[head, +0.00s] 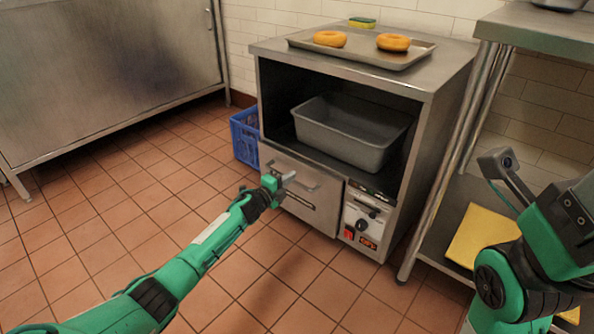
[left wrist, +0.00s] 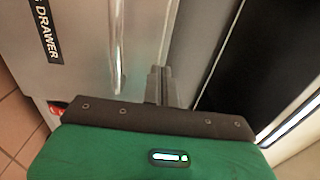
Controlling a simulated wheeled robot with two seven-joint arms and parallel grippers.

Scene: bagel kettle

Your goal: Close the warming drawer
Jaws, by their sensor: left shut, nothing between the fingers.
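The warming drawer (head: 310,202) is the grey metal front with a bar handle (head: 296,180), low in the steel cabinet. It looks flush or nearly flush with the cabinet; I cannot tell if a small gap is left. My left gripper (head: 284,181) is shut and empty at the drawer front, by the handle. In the left wrist view its closed fingers (left wrist: 160,86) point at the metal beside the handle (left wrist: 121,50); contact is unclear. A label ending in "DRAWER" (left wrist: 47,32) shows there. My right arm is at the right, its fingers out of view.
A deep grey pan (head: 345,140) sits in the open bay above the drawer. A tray (head: 415,58) with two bagels (head: 393,42) is on top. A control panel (head: 366,218) is right of the drawer. A blue crate (head: 244,138) stands left. The front floor is clear.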

